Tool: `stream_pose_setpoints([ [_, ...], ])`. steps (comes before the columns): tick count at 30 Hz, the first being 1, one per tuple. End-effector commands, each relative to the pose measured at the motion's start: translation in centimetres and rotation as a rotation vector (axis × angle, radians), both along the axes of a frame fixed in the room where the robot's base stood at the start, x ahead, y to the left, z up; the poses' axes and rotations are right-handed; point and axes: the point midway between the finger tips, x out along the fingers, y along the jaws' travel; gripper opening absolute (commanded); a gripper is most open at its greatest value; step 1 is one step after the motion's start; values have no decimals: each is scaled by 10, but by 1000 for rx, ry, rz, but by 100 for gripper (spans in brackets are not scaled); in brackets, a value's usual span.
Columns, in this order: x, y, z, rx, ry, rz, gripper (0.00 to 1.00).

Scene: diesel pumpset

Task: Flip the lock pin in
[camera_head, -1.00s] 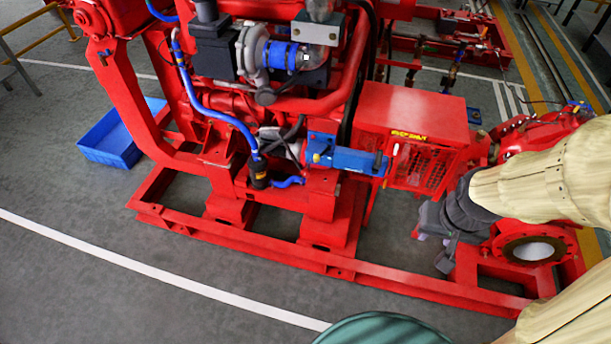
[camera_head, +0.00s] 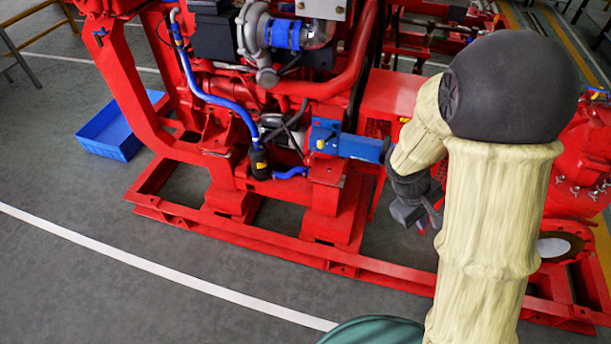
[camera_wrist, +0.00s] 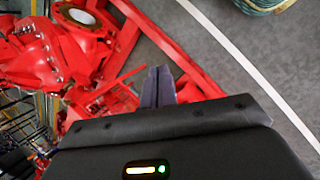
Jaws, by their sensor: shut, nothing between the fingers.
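I cannot clearly single out the lock pin in either view. A blue bar-shaped part (camera_head: 345,145) is fixed to the red engine frame in the head view, with a small yellowish piece at its left end. Its right end meets my arm in the picture. My gripper (camera_head: 428,222) hangs below and to the right of that bar, over the red base frame. In the wrist view my gripper's fingers (camera_wrist: 158,84) are together and empty, pointing over red beams and grey floor. The blue part does not show there.
The red skid frame (camera_head: 270,250) runs low under the engine. A flanged red pipe (camera_head: 560,245) stands at right. A blue crate (camera_head: 112,130) lies at left. The grey floor in front is clear.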

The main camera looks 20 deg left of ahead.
Motion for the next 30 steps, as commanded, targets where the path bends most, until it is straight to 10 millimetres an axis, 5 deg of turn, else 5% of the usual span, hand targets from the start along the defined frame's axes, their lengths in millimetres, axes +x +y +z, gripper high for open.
stream_pose_setpoints([
  [1, 10, 6, -22, -56, 17, 76, 0],
  [10, 72, 44, -88, -412, 51, 509, 0],
  [17, 119, 104, -133, -708, 16, 849, 0],
  [24, 151, 201, -180, -1032, -87, 1210, 0],
  [30, 150, 299, -221, -1293, -224, 1495, 0],
])
